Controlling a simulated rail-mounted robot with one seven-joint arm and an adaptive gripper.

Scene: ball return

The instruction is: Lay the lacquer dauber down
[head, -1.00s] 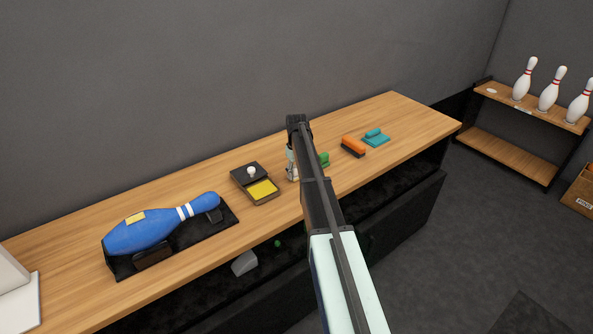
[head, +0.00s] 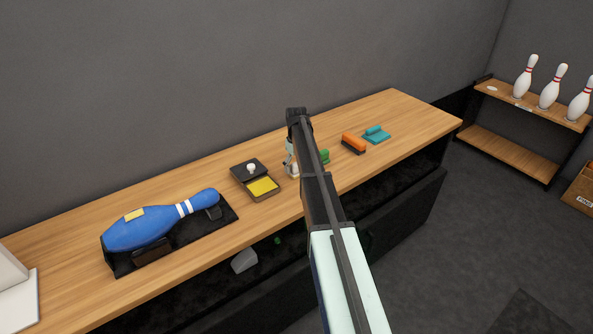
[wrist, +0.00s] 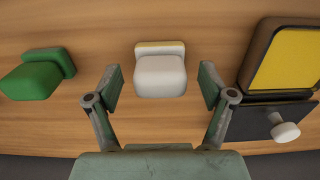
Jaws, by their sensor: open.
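The dauber (wrist: 160,72), a white block handle with a thin yellow pad at its far edge, is on the wooden bench in the middle of the wrist view. My gripper (wrist: 161,87) is open, with one finger on each side of the dauber and a visible gap on both sides. In the head view my gripper (head: 291,166) is mostly hidden behind my arm, and the dauber cannot be told apart there. A dark tray with a yellow pad (head: 262,187) is left of it; it also shows at the right of the wrist view (wrist: 287,58).
A green block tool (wrist: 38,74) sits left in the wrist view. Orange (head: 353,144) and teal (head: 376,134) tools lie farther right on the bench (head: 400,110). A blue pin (head: 150,228) lies in a black cradle at left. White pins (head: 550,86) stand on a shelf.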

